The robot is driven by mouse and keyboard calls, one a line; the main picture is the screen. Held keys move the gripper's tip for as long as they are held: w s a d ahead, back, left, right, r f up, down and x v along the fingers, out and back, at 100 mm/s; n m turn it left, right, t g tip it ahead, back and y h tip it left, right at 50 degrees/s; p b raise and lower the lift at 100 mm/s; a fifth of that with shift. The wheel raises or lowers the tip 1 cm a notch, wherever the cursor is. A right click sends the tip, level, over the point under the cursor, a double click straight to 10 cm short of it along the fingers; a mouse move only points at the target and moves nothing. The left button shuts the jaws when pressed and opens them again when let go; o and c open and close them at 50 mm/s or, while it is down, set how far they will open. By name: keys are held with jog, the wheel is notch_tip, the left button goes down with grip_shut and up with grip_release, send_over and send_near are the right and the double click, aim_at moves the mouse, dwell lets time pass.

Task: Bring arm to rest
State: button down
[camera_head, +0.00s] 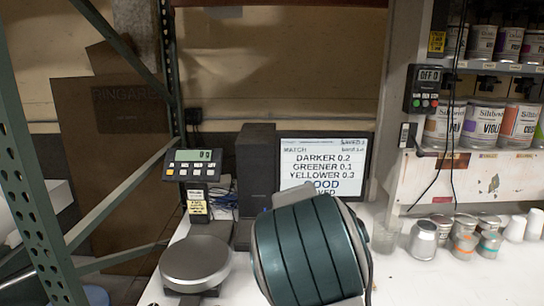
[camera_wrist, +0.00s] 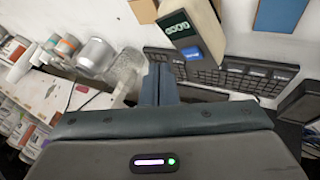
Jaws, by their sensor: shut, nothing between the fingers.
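My gripper (camera_wrist: 160,78) shows in the wrist view, its two fingers together with nothing between them. It is over the white worktop, with a black keyboard (camera_wrist: 225,75) beyond and to the right of the fingertips. In the head view my teal arm link fills the lower middle and hides part of the monitor (camera_head: 325,160) and worktop. The gripper itself cannot be made out in the head view.
A scale (camera_head: 196,262) with a round pan stands left of my arm. A clear cup (camera_head: 386,236) and several small cans (camera_head: 423,240) stand to the right. Shelves of paint tins (camera_head: 483,124) rise at the right; a green rack post (camera_head: 38,190) is at the left.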

jog(key=s+f+y+b, duration=0.1)
jog(key=s+y+b, duration=0.1)
jog(key=s, duration=0.9)
jog(key=s+a+f+n+g+y+b, duration=0.1)
jog(key=s+f+b, duration=0.1)
jog(key=s, duration=0.8)
jog(key=s+f+y+b, duration=0.1)
jog(key=s+b, duration=0.3)
jog(key=s, duration=0.7)
jog(key=shift+s+a+f+g+y, duration=0.3)
jog(key=shift+a+f+g+y, duration=0.1)
jog(key=shift+y, duration=0.4)
